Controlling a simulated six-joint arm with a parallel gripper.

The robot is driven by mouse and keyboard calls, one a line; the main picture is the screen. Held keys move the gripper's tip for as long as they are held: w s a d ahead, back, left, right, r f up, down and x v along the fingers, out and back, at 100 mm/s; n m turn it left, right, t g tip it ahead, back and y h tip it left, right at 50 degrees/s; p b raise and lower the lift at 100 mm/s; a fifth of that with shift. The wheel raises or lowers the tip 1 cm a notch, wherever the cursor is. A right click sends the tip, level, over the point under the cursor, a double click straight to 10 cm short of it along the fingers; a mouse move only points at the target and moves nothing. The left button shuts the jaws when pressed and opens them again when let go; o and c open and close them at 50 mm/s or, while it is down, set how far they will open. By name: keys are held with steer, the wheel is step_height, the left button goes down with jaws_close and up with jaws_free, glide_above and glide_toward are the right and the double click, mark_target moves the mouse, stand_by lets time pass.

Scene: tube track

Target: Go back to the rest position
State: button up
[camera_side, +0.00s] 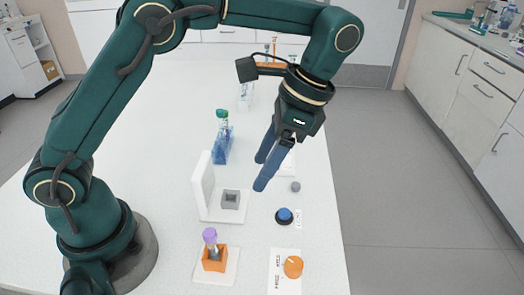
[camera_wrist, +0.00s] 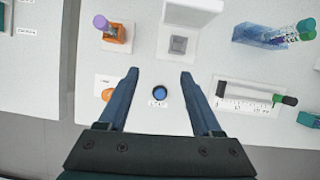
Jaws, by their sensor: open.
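My gripper (camera_side: 264,172) hangs in the air above the white table (camera_side: 140,110), with its two blue fingers pointing down. It is open, and nothing is between the fingers. In the wrist view my gripper (camera_wrist: 158,80) shows both fingers spread apart, with a round blue button (camera_wrist: 160,93) seen on the table between them. The same blue button (camera_side: 284,215) stands below and right of the fingertips in the side view, apart from them.
A purple-capped tube (camera_side: 210,237) stands in an orange block (camera_side: 214,261). An orange knob (camera_side: 293,267) lies to its right. A white stand (camera_side: 205,185) with a grey socket (camera_side: 230,199) is left of my fingers. A blue rack (camera_side: 222,150) holds a green-capped tube (camera_side: 222,115).

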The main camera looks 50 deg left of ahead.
steer(key=s+a+r+n+t+h, duration=0.2)
steer(key=s+a+r+n+t, duration=0.3)
steer(key=s, duration=0.4)
step_height(320, 180, up, 2)
steer(key=shift+a+r+n+t, duration=0.3)
steer(key=shift+a+t, duration=0.4)
steer(key=shift+t, duration=0.2)
steer(key=shift+o, duration=0.3)
steer(key=f+n+t, duration=0.1)
steer(key=f, duration=0.1)
steer(key=s+f+n, duration=0.1)
steer(key=f, duration=0.1)
steer(key=shift+s+d+f+t+h, duration=0.15)
steer(key=shift+s+t+h, duration=0.05)
steer(key=shift+t+h, duration=0.2)
steer(key=o, duration=0.5)
steer(key=shift+w+n, duration=0.2)
steer(key=shift+n, duration=0.1)
steer(key=w+d+r+n+g+h, duration=0.3)
steer(key=r+n+g, duration=0.3)
steer(key=n+g, duration=0.25)
steer(key=shift+n, duration=0.25)
steer(key=shift+w+x, duration=0.1)
steer(key=shift+x, duration=2.45)
steer(key=shift+w+x, duration=0.15)
steer(key=shift+x, duration=2.45)
